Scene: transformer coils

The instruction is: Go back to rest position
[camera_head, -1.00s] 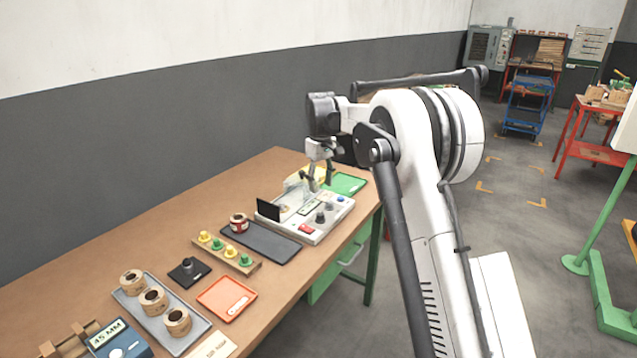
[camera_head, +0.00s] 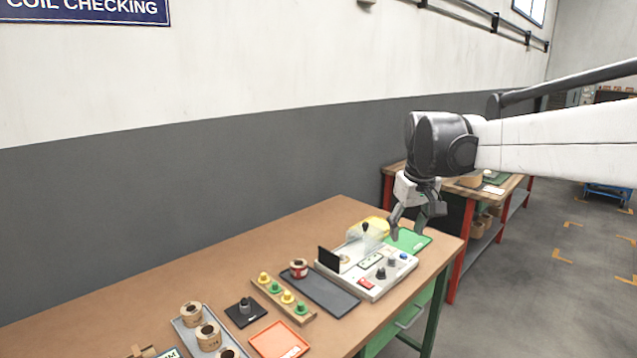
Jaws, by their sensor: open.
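My gripper (camera_head: 416,222) hangs pointing down over the far right end of the brown workbench (camera_head: 240,253). Its two fingers are spread apart and nothing shows between them. My white arm reaches in from the right edge of the picture.
On the bench lie a dark mat (camera_head: 325,292) with a red-banded coil (camera_head: 299,268), a peg rack (camera_head: 283,300), a black stand (camera_head: 245,312), an orange tray (camera_head: 279,341) and a grey tray of coils (camera_head: 192,314). A second bench (camera_head: 487,187) stands behind my gripper.

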